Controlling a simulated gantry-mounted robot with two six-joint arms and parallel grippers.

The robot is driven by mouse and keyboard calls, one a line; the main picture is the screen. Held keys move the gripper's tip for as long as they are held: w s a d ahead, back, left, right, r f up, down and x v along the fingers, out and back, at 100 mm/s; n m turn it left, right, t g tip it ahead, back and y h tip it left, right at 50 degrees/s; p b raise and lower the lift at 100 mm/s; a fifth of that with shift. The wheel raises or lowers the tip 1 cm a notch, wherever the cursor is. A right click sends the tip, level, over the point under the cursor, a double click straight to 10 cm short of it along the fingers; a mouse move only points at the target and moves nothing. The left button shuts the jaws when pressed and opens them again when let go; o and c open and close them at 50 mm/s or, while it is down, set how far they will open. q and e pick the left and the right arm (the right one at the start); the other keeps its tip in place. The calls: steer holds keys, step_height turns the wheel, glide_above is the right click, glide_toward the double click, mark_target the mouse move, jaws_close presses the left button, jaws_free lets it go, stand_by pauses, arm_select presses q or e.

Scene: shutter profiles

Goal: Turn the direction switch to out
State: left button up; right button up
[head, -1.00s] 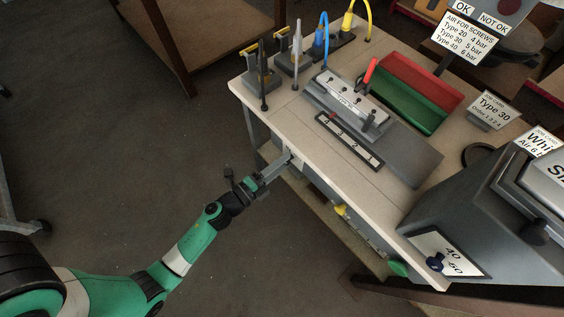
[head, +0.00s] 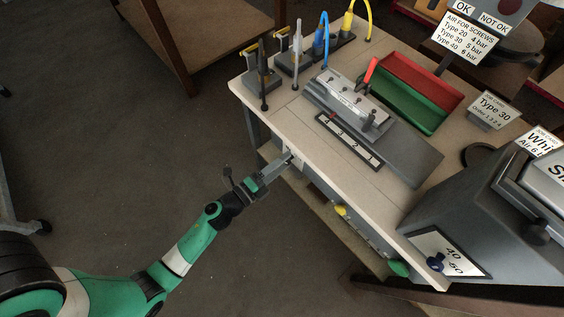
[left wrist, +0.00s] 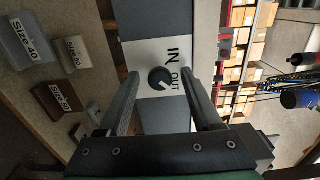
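The direction switch is a dark round knob (left wrist: 160,78) on a white plate (left wrist: 145,57) lettered IN and OUT, seen in the left wrist view. A small pale mark shows on the knob, but I cannot tell for certain which word it points at. My left gripper (left wrist: 162,76) is open, with one finger on each side of the knob. I cannot tell whether either finger touches it. In the head view my left gripper (head: 285,161) is at the bench's front edge and covers most of the switch. My right gripper is not in view.
The wooden bench (head: 395,215) carries a grey fixture (head: 350,100), red and green trays (head: 420,80) and a grey machine (head: 450,205). A yellow part (head: 341,210) and a green knob (head: 398,268) are along the bench front. Floor left of the bench is clear.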

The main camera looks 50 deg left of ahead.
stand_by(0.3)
arm_select(q)
steer(key=s+p, duration=0.2)
steer(key=s, duration=0.9)
steer(key=shift+s+d, duration=0.15)
steer(key=shift+s, duration=0.15)
